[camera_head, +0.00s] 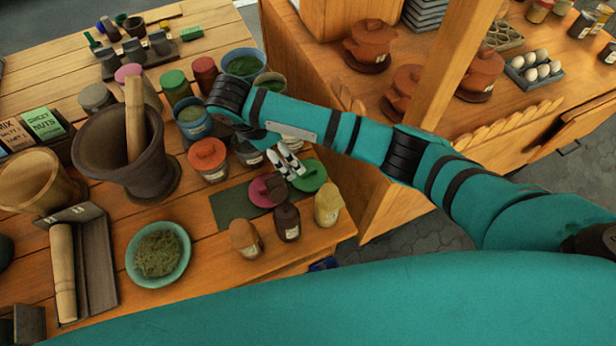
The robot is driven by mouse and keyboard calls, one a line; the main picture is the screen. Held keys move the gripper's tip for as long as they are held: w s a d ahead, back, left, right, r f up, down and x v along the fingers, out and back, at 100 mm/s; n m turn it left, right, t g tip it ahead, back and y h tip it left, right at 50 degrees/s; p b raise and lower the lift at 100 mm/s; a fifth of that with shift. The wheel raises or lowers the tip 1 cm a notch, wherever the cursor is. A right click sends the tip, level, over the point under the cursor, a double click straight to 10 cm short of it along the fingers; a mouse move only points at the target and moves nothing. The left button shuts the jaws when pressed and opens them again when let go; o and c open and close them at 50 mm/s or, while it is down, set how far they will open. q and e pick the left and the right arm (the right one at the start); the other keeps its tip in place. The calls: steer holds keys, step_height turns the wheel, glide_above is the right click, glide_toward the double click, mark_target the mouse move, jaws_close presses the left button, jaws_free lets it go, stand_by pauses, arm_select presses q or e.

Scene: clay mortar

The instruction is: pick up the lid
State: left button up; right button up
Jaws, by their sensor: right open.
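Two lids lie on a dark green mat (232,204) at the right of the wooden table: a pink lid (259,194) and a green lid (315,177). My right gripper (288,172) is open and points down over the mat, between the two lids. Its fingers cover part of both lids. I cannot tell whether a fingertip touches either one. My left gripper does not show.
Three small labelled jars (287,222) stand in front of the mat. An orange-lidded jar (208,159) and other pots stand behind it. A dark mortar with a pestle (135,120) and a bowl of herbs (157,254) are to the left. A wooden post (455,70) rises at right.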

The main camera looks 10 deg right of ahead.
steer(key=p, duration=0.1)
glide_above(308, 171)
steer(key=a, duration=0.2)
steer(key=f, duration=0.8)
steer(key=shift+s+a, duration=0.2)
steer(key=shift+d+f, duration=0.2)
steer(key=shift+f, duration=0.3)
steer(key=p+x, duration=0.1)
steer(key=x, duration=0.4)
steer(key=shift+w+f, duration=0.1)
steer(key=c, duration=0.7)
